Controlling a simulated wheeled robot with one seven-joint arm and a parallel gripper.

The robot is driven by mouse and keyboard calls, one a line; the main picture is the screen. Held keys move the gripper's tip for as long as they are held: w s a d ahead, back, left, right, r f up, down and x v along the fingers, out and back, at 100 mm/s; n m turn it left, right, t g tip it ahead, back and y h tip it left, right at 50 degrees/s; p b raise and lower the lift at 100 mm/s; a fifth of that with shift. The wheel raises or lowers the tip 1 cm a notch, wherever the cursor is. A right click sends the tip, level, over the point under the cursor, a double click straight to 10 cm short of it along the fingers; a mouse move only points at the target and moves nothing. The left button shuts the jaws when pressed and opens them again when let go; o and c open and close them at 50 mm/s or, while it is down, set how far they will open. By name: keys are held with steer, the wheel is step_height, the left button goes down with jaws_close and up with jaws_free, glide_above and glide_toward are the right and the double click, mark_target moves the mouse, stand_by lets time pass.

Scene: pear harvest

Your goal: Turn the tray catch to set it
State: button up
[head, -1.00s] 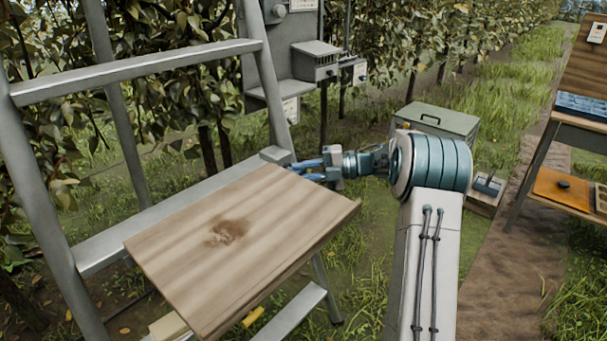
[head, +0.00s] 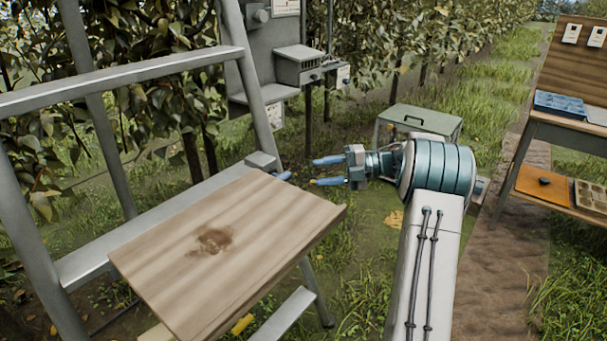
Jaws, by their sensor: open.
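A grey box (head: 293,65) hangs on a panel behind the ladder. A green-lidded case (head: 425,122) stands on the grass behind my arm. A wooden bench (head: 555,135) with a blue tray is at right.

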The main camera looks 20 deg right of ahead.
steer(key=shift+v, duration=2)
